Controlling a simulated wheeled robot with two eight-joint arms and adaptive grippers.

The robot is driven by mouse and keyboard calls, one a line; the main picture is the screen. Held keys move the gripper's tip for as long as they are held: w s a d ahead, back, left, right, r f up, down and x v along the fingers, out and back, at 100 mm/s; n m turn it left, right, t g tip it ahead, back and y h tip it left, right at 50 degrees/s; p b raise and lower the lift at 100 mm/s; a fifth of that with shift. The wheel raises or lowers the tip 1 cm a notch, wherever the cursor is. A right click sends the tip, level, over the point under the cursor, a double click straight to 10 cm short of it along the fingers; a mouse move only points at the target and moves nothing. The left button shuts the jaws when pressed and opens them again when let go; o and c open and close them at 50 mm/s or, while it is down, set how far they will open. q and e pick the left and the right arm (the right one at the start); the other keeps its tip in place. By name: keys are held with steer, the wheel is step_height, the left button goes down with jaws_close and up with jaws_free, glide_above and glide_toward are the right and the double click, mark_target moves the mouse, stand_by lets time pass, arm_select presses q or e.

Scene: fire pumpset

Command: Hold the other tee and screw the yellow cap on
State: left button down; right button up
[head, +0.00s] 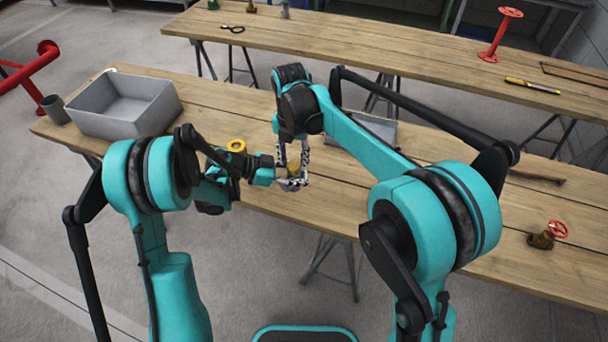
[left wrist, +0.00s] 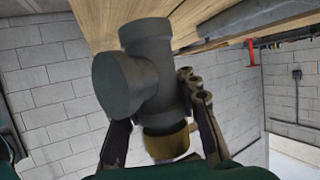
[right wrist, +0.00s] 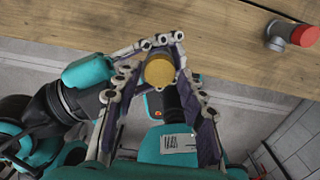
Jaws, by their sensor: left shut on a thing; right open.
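My left gripper (left wrist: 158,120) is shut on a grey tee (left wrist: 145,75), which fills the left wrist view with two of its mouths showing. A yellow cap (left wrist: 166,143) sits at the tee's end nearest the wrist in that view. In the right wrist view the yellow cap (right wrist: 159,71) shows face-on and hides most of the tee. My right gripper (right wrist: 158,92) is open, with its fingers on either side of the cap. In the head view both grippers meet over the table, my right gripper (head: 293,172) pointing down at the yellow cap.
A grey tee with a red cap (right wrist: 304,36) lies on the table. A grey bin (head: 125,105) stands at the left, and a yellow ring-shaped thing (head: 237,146) shows beside my left arm. A valve with a red handwheel (head: 548,234) stands at the right.

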steer(key=shift+f, duration=0.75)
